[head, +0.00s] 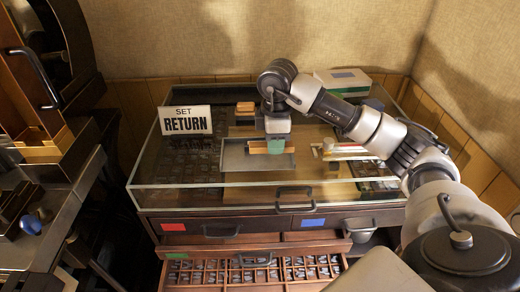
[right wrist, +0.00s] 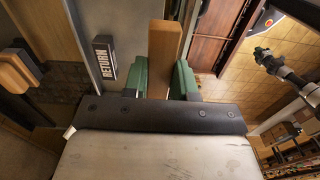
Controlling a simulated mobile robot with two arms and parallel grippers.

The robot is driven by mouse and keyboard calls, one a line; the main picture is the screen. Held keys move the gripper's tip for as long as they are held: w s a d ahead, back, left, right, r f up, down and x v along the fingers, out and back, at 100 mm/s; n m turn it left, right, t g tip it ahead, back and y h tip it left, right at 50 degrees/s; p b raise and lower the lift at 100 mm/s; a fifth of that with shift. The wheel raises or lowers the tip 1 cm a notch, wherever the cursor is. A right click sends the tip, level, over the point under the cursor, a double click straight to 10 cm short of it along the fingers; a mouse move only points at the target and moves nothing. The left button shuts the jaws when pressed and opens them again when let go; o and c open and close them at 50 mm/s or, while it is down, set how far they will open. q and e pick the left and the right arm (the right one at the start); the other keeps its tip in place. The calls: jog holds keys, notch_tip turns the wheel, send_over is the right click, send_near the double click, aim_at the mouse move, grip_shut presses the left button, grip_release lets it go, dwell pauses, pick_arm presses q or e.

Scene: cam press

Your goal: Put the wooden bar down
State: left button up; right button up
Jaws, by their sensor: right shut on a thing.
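My right gripper (head: 275,146) points down over a shallow grey metal tray (head: 235,163) on the glass-topped cabinet. Its green fingers are shut on the wooden bar (head: 257,148), which lies crosswise between them in the head view. In the right wrist view the bar (right wrist: 165,50) stands out between the two green fingers (right wrist: 166,80). I cannot tell whether the bar touches the tray floor. My left gripper is not in view.
Another wooden block (head: 245,107) is behind the tray. A "SET RETURN" sign (head: 185,120) stands to the left. A white and green box (head: 343,80) is at the back right. An open drawer of small type (head: 255,271) juts out in front.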

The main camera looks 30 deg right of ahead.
aim_at(260, 164)
jog(key=w, duration=0.1)
jog(key=w+a+f, duration=0.1)
jog(key=w+f, duration=0.1)
jog(key=shift+w+a+f+p, duration=0.15)
jog(key=shift+w+a+p, duration=0.15)
jog(key=shift+a, duration=0.05)
notch_tip(260, 164, down, 4)
jog(key=shift+r+p, duration=0.15)
jog(key=shift+p, duration=0.4)
jog(key=shift+w+f, duration=0.1)
jog(key=shift+f, duration=0.15)
